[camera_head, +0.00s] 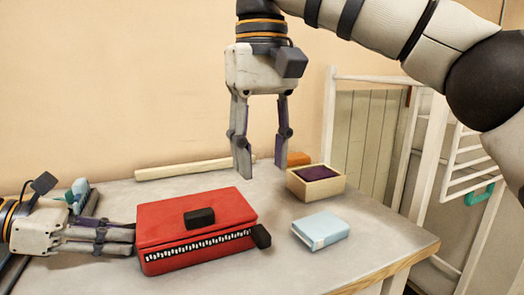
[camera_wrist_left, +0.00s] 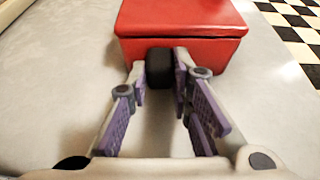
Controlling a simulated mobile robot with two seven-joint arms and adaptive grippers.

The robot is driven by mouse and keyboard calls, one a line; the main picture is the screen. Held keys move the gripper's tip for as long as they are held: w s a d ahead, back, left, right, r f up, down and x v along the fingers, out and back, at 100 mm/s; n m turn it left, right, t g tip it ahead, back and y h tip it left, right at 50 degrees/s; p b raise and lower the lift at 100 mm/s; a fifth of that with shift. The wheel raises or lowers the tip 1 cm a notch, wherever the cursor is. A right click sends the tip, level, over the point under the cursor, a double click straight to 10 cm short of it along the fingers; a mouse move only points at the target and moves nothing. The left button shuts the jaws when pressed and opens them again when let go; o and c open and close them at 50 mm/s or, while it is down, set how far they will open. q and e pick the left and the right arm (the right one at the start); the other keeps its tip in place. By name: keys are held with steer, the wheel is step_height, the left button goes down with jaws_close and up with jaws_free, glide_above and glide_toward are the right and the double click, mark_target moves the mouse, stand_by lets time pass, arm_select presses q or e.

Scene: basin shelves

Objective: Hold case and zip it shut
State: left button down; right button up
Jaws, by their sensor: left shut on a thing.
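The red case (camera_head: 165,218) lies flat on the table, with a black block (camera_head: 199,217) on its top. A white-toothed zip (camera_head: 200,245) runs along its front side, with a black pull (camera_head: 261,236) at the right end. My left gripper (camera_head: 130,236) is at the case's left end. In the left wrist view it is shut on a black tab (camera_wrist_left: 160,66) on the end of the red case (camera_wrist_left: 185,20). My right gripper (camera_head: 262,160) is open and empty, pointing down above the table behind the case.
A light blue box (camera_head: 320,231) lies right of the case. A wooden box (camera_head: 316,184) with a dark purple inside stands behind it. A wooden bar (camera_head: 182,169) lies along the wall. A white rack (camera_head: 425,155) stands beyond the table's right edge. The front right tabletop is clear.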

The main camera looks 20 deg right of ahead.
arm_select(q)
steer(key=shift+a+f, duration=0.1)
steer(key=shift+f, duration=0.35)
steer(key=c, duration=1.4)
jaws_free()
steer(key=shift+r, duration=0.1)
steer(key=shift+o, duration=0.2)
steer(key=shift+r, duration=0.15)
step_height(320, 180, up, 11)
steer(key=p, duration=0.1)
